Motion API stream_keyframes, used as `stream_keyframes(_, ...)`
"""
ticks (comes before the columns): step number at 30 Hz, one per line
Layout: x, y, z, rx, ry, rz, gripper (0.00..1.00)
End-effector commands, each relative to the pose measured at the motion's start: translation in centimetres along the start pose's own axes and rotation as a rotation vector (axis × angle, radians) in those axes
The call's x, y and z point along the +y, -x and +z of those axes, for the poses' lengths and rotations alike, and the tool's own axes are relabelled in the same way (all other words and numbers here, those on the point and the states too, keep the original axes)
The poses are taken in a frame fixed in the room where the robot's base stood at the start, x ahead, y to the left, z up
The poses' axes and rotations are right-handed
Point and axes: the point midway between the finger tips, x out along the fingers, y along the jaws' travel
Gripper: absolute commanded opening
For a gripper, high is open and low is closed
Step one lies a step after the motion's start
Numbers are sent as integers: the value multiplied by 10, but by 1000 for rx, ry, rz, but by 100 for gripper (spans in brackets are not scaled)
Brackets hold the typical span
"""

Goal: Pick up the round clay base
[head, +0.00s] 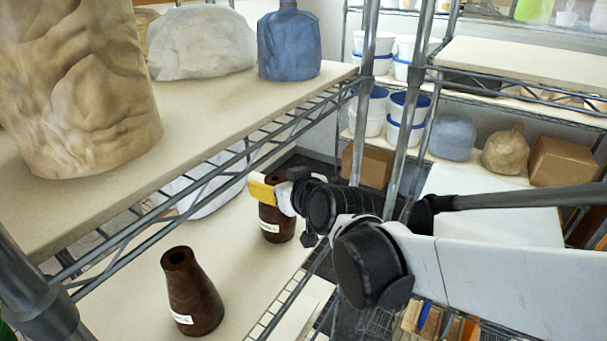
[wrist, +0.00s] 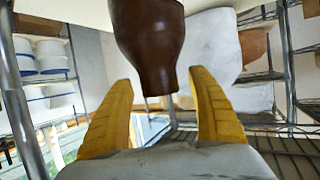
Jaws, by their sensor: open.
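Two dark brown, bottle-shaped clay pieces with white labels stand upright on a lower shelf in the head view. One is nearer (head: 191,292); the other is farther back (head: 275,233), partly hidden behind my gripper. The label text is too small to read, so I cannot tell which is the round clay base. My gripper (head: 263,188) has yellow fingers and is at the neck of the farther piece. In the wrist view my open gripper (wrist: 160,82) has a finger on each side of a brown piece (wrist: 149,40), with gaps on both sides. The piece appears upside down there.
A shelf board (head: 215,125) above carries a tan clay mass (head: 75,80), a wrapped grey lump (head: 200,45) and a blue wrapped block (head: 289,47). Metal posts (head: 366,90) stand close to my arm. White and blue buckets (head: 405,120) stand on another rack behind.

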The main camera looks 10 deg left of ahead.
Motion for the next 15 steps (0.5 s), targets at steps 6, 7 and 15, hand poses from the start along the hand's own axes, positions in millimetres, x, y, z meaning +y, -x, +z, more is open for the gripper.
stream_keyframes(6, 0, 0, 0, 0, 0, 0, 64)
stream_keyframes(7, 0, 0, 0, 0, 0, 0, 54)
stream_keyframes(15, 0, 0, 0, 0, 0, 0, 0)
